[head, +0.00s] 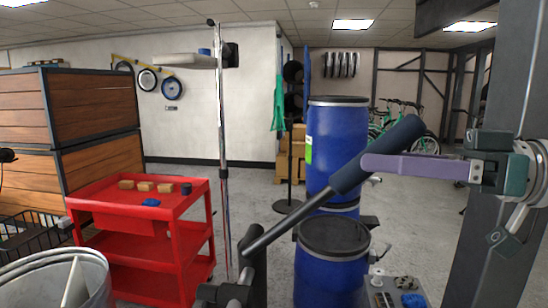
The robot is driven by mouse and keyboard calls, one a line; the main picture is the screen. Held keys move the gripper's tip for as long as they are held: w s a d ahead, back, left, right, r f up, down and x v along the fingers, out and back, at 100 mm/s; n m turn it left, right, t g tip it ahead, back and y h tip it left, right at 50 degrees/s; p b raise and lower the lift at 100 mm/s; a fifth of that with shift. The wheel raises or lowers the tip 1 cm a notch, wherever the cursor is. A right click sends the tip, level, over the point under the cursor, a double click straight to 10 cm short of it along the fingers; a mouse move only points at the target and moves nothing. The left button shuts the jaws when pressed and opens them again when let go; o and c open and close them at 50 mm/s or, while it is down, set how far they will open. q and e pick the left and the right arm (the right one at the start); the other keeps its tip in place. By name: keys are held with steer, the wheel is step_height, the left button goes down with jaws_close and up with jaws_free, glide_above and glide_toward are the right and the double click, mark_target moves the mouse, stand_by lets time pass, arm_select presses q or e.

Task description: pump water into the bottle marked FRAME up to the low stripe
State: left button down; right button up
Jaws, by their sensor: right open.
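I cannot make out a bottle marked FRAME, a low stripe or a water pump in the head view. My right gripper (372,164) comes in from the right edge on its silver wrist. I take the long purple part as its finger; it points left, and its tip overlaps the dark thick end of a slanted grey bar (290,217). I cannot tell whether they touch. The gripper is open, and I see nothing held in it. My left gripper is out of view.
A red cart (97,199) with small blocks stands left, beside wooden crates (100,165). A metal tub (95,268) is at bottom left. A grey surface with small parts (405,283) is at bottom right. Floor shows clear behind the cart.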

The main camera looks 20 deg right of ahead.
steer(key=shift+x, duration=1)
steer(key=shift+c, duration=0.3)
jaws_close()
stand_by(0.5)
